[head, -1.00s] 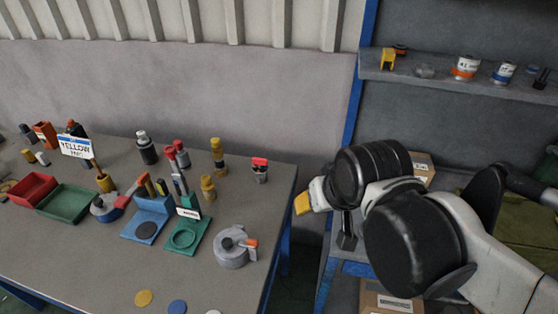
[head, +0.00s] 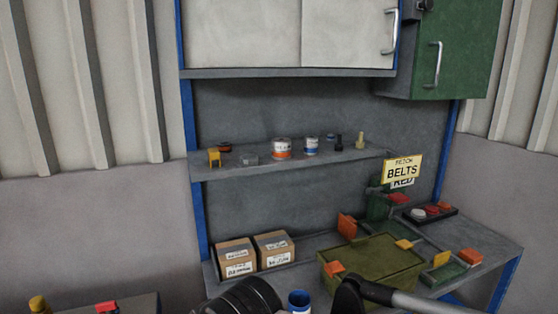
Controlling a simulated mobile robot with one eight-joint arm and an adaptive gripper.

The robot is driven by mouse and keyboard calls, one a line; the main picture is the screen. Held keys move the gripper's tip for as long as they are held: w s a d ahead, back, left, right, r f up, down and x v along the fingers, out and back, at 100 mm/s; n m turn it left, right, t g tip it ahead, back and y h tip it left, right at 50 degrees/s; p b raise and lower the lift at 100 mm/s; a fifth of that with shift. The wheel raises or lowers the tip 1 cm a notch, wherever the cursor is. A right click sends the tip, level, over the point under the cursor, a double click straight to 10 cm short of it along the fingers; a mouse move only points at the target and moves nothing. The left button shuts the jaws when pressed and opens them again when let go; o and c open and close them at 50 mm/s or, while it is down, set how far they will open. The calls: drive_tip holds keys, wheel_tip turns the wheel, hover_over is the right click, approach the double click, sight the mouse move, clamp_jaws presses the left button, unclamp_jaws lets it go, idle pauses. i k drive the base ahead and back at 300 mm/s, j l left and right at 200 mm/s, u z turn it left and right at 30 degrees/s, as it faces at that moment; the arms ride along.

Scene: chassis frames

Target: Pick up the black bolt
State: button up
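The black bolt (head: 338,143) stands upright on the shelf (head: 225,171) in the head view, near the shelf's right part. It is small and dark, with a wider top. A pale yellow bolt-like piece (head: 361,141) stands just to its right, and a white and blue can (head: 311,146) stands to its left. Parts of my arm show at the bottom edge, well below the shelf. My gripper is outside the picture, so its fingers cannot be seen.
An orange-labelled can (head: 281,149), a grey piece (head: 250,159) and a yellow piece (head: 214,158) share the shelf. A cabinet (head: 300,30) hangs above. Below are two cardboard boxes (head: 236,259), a green crate (head: 372,264) and a BELTS sign (head: 402,169).

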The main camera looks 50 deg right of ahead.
sight(339, 146)
drive_tip(key=z, duration=1.85)
